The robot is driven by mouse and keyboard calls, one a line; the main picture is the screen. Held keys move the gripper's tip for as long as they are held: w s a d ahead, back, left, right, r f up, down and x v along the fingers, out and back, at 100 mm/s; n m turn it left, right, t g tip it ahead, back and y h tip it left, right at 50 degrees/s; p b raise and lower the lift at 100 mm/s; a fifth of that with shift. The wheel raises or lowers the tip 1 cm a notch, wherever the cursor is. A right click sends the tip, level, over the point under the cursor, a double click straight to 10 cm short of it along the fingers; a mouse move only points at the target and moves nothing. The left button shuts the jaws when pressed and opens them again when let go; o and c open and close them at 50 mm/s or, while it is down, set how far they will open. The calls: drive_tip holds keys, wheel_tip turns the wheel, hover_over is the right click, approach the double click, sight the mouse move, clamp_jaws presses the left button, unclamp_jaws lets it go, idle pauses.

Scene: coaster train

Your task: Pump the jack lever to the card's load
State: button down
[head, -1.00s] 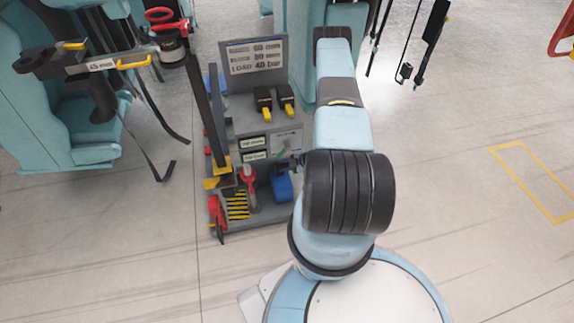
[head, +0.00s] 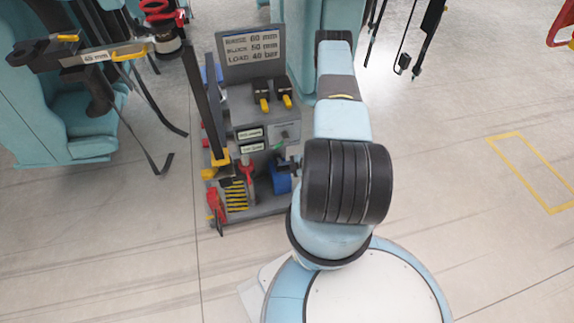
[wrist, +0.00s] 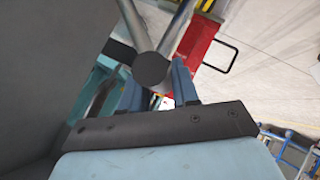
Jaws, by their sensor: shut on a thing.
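The card (head: 253,48) stands upright at the back of a grey stand in the head view. Its last line reads LOAD 40 bar. In the wrist view my gripper (wrist: 157,92) has its two blue fingers closed around a bar with a dark round end (wrist: 150,70), which looks like the jack lever. The bar leads away from the camera. A red body (wrist: 203,38) lies beyond it, perhaps part of the jack. In the head view my arm hides most of the gripper, and I cannot make out the lever's tilt or a pressure reading.
The grey stand carries black-and-yellow clamps (head: 272,97), small labels (head: 251,140), a blue part (head: 281,178) and a tall dark post (head: 203,95). Teal machinery (head: 75,125) with hanging straps stands at the left. The floor at the right is clear around a yellow outline (head: 530,165).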

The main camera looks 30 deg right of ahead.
drive_tip(key=c, duration=0.9)
unclamp_jaws()
drive_tip(key=shift+c, duration=0.2)
drive_tip(key=shift+r, duration=0.1)
drive_tip(key=v, duration=1.3)
drive_tip(key=shift+s+d, duration=0.2)
drive_tip(key=shift+d, duration=0.05)
drive_tip(key=shift+r, duration=0.15)
